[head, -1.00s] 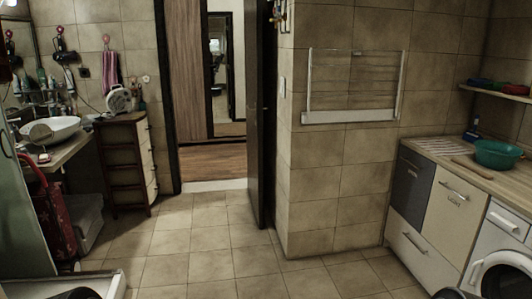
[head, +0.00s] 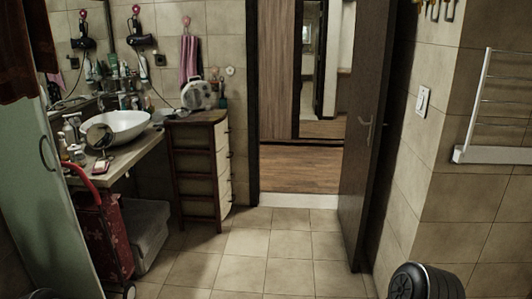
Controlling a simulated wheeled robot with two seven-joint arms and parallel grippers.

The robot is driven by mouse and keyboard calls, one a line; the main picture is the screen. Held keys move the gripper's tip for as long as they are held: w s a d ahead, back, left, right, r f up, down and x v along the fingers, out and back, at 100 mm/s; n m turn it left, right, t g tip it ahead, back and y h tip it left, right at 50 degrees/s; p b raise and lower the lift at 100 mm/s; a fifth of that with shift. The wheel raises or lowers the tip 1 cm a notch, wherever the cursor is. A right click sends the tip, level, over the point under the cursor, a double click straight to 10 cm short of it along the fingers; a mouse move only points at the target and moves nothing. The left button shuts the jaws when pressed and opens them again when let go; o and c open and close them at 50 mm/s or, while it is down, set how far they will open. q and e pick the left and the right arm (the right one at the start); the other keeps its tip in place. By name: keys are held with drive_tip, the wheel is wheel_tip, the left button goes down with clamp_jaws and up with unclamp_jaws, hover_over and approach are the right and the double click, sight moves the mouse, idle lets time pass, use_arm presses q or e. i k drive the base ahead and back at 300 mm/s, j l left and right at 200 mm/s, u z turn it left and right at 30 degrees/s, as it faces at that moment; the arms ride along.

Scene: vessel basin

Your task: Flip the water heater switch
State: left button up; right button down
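A white wall switch (head: 423,101) is on the tiled wall to the right of the open doorway, in the right part of the head view. It is a small upright plate; whether it is the water heater switch, and which way it is set, I cannot tell. No water heater shows. Neither of my grippers shows.
A dark door (head: 366,130) stands open beside the switch wall. A drying rack (head: 480,155) is on the wall at the right. A drawer cabinet (head: 199,170), a sink (head: 118,127) and a red bag (head: 97,235) line the left. The tiled floor (head: 255,262) ahead is clear.

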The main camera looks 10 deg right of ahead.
sight(421, 98)
drive_tip(key=i, duration=1.1)
drive_tip(key=i+j+z, duration=0.15)
drive_tip(key=i, duration=1)
drive_tip(key=i+j+z, duration=0.15)
drive_tip(key=i+z, duration=0.3)
drive_tip(key=i+j+z, duration=0.35)
drive_tip(key=i+z, duration=0.15)
drive_tip(key=i+j+z, duration=0.45)
